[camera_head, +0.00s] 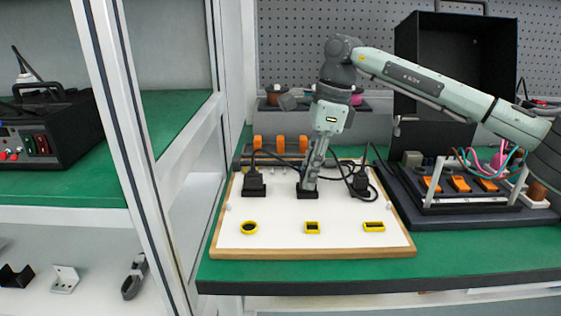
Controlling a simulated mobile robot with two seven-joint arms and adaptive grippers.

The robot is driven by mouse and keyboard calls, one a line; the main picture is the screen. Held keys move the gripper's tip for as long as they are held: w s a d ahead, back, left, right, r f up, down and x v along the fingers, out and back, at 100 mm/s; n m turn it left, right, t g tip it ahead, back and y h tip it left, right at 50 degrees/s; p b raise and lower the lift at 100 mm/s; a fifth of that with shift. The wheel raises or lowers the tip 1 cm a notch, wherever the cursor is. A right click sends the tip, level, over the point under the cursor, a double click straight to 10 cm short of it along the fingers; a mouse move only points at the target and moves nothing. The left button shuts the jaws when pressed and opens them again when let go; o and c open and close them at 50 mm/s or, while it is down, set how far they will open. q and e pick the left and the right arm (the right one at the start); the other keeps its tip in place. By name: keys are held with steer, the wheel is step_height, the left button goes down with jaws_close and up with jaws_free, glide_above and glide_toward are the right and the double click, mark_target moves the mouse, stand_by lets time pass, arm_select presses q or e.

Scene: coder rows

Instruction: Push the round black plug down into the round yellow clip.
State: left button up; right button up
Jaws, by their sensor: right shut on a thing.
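A round yellow clip (249,233) lies at the front left of a white board, with a dark centre. My right gripper (308,187) points down at the middle black holder (307,194) at the back of the board. It is shut on the middle black plug, which its fingers mostly hide. Other black plugs stand at the left (254,181) and right (361,181) of it. At this size I cannot tell which plug is round. The round clip is in front and to the left of my right gripper, apart from it. My left gripper is not in view.
A square yellow clip (312,232) and a rectangular yellow clip (374,230) lie right of the round one. Black cables (345,165) loop behind the plugs. A black case (403,196) with wires stands at the right.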

jaws_close()
steer(key=shift+r+p, duration=0.3)
steer(key=shift+r, duration=0.1)
stand_by(0.5)
steer(key=shift+r+p, duration=0.75)
steer(key=shift+r, duration=0.4)
